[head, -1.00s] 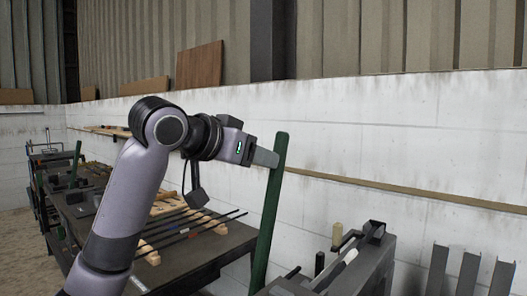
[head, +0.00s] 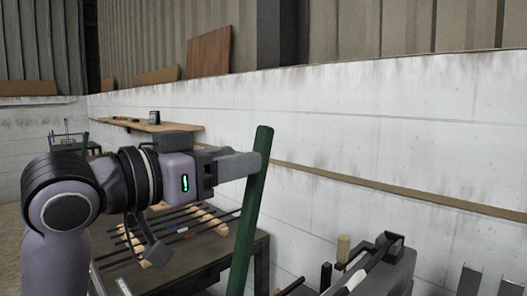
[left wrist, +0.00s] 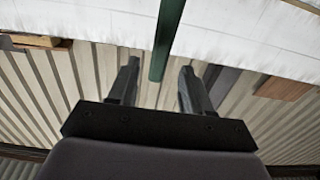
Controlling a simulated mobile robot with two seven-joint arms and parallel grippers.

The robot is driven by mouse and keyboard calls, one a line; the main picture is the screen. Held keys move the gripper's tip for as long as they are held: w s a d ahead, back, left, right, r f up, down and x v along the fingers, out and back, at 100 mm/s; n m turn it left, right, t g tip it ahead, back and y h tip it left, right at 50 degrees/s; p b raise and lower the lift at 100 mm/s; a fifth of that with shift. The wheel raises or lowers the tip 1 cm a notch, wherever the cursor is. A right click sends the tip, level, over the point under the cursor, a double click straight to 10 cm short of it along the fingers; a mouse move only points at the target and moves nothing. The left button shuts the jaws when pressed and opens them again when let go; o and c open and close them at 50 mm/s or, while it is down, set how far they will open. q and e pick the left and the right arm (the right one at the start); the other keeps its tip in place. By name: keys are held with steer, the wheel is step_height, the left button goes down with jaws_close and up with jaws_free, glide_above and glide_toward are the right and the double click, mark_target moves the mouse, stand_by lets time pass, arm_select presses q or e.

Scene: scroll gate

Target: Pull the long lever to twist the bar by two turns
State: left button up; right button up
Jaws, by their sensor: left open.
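The long green lever (head: 250,205) stands nearly upright in the head view, leaning slightly right at its top. My left gripper (head: 250,164) is at the lever's upper part, its fingers overlapping the lever in the picture. In the left wrist view the lever (left wrist: 167,38) comes down from the top edge and its end lies between the two spread fingers of my left gripper (left wrist: 158,82). A gap shows on each side of the lever, so the fingers are open around it. The lever's lower end is out of the picture. The bar to be twisted cannot be made out. My right gripper is not in view.
A dark grey machine (head: 390,268) stands right of the lever. A dark table (head: 205,266) with several thin rods on wooden strips lies behind my left arm. A white wall (head: 400,125) with a wooden rail (head: 400,192) runs behind everything. A wooden shelf (head: 165,128) is further back.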

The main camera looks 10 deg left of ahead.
mark_target(266, 154)
arm_select(q)
steer(key=shift+p+x, duration=0.75)
steer(key=shift+x, duration=2.75)
steer(key=shift+s+d, duration=0.1)
jaws_close()
